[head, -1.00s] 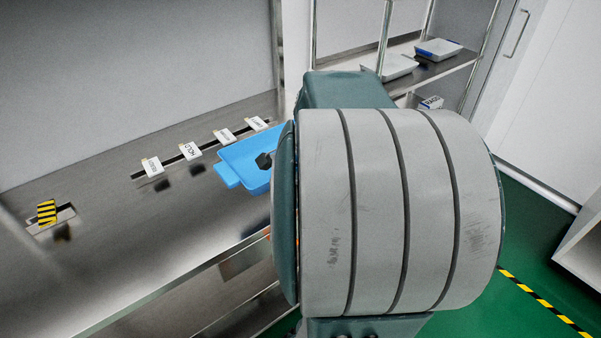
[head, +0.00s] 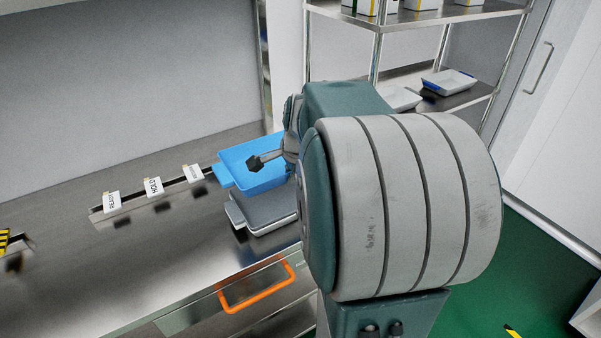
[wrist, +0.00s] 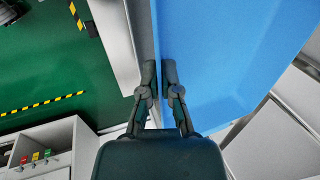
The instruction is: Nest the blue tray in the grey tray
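The blue tray (head: 238,160) is in the head view, left of my arm, and it appears raised above the steel counter. In the wrist view the blue tray (wrist: 240,60) fills the upper right. My gripper (wrist: 160,74) has one finger on each side of the tray's wall and is shut on it. In the head view part of my gripper (head: 262,162) shows over the tray. The grey tray (head: 262,208) lies on the counter below and in front of the blue tray. Its right end is hidden behind my arm.
The steel counter (head: 160,255) is clear to the left of the grey tray. Label cards, including a HOLD card (head: 153,187), stand on a rail along the back. An orange handle (head: 258,290) sits on the counter's front. A shelf rack (head: 455,98) with trays stands behind my arm.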

